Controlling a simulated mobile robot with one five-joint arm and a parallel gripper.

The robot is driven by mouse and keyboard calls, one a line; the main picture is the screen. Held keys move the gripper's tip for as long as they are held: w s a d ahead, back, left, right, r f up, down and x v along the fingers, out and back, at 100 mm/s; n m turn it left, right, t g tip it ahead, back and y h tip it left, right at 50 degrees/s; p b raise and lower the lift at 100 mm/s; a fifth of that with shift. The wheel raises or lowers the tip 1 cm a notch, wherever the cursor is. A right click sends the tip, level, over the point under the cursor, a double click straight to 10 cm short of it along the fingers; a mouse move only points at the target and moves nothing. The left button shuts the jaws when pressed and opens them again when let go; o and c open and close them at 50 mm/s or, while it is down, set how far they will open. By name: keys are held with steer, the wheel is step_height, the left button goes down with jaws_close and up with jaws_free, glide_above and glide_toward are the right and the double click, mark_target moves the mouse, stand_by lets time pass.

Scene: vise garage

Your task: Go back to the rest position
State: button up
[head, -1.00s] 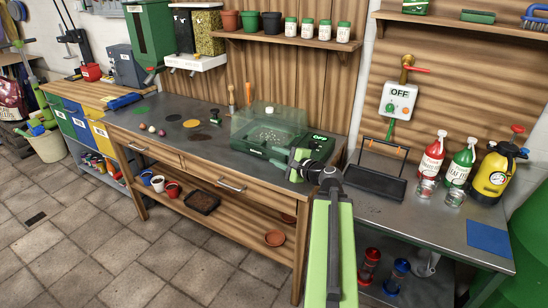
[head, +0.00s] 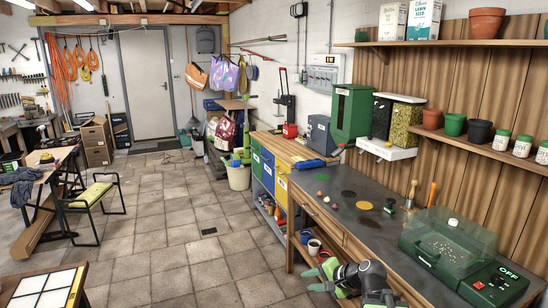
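My gripper (head: 321,276) shows at the bottom of the head view, right of the middle. It is dark grey with light green fingers that point left and stand apart, with nothing seen between them. The arm is folded close, and its rear part is cut off by the lower edge. The gripper appears in front of the workbench (head: 345,240), near its front side. Part of the bench's lower shelf is hidden behind the arm.
A green propagator box (head: 440,250) with a clear lid stands on the bench at the right. Colored drawers (head: 267,170) and a bucket (head: 238,176) stand beyond. A green-seated chair (head: 92,196) is at the left. The tiled floor (head: 175,220) between is clear.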

steer(key=s+a+f+n+g+h+p, duration=0.1)
steer(key=s+a+f+n+g+h, duration=0.2)
steer(key=s+f+n+g, duration=0.25)
steer(key=s+d+f+n+g+h, duration=0.1)
steer(key=s+d+n+h, duration=0.2)
steer(key=s+d, duration=0.4)
steer(key=shift+d+f+h, duration=0.2)
steer(key=shift+h, duration=0.4)
steer(key=shift+w+d+n+g, duration=0.1)
steer(key=shift+n+g, duration=0.15)
stand_by(0.5)
steer(key=shift+o, duration=0.5)
